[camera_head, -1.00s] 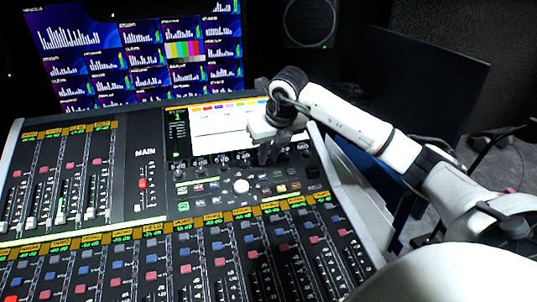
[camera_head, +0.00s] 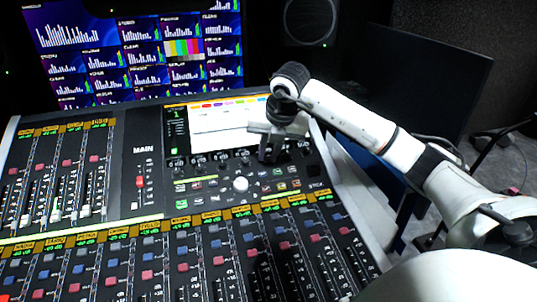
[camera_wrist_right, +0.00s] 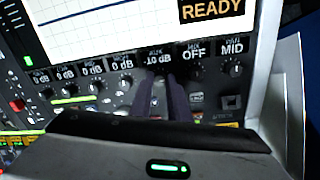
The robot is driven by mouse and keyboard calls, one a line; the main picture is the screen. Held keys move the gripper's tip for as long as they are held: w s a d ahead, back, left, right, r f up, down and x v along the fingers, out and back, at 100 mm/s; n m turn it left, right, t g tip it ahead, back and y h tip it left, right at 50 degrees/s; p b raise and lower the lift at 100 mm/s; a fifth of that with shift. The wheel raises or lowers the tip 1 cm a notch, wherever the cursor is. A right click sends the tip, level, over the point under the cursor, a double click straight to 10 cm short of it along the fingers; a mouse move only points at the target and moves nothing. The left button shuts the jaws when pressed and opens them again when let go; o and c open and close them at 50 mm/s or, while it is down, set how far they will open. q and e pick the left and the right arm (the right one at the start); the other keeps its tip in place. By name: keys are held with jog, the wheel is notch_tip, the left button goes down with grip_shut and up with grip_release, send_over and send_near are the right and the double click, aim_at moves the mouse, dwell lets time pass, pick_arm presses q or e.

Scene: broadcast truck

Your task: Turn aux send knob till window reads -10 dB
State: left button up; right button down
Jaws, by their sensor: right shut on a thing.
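The mixing console (camera_head: 150,220) fills the lower left of the head view. My right gripper (camera_head: 267,157) is at the row of small knobs below its screen. In the wrist view the dark fingers of my right gripper (camera_wrist_right: 162,90) are shut around a knob, the aux send knob, which they mostly hide. The aux window (camera_wrist_right: 157,59) just above it appears to read -10 dB; the print is small, and a decimal point cannot be ruled out. My left gripper is not in view.
Close neighbours are an OFF window (camera_wrist_right: 194,55) and a MID window (camera_wrist_right: 232,47), with knobs below, and several 0 dB windows to the left. The console screen (camera_head: 215,125) stands behind the gripper. Faders and buttons fill the console's front.

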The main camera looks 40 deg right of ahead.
jog(key=shift+m, duration=0.3)
jog(key=c, duration=1.7)
grip_release()
jog(key=shift+o, duration=0.2)
jog(key=v, duration=1)
jog(key=shift+r, duration=0.2)
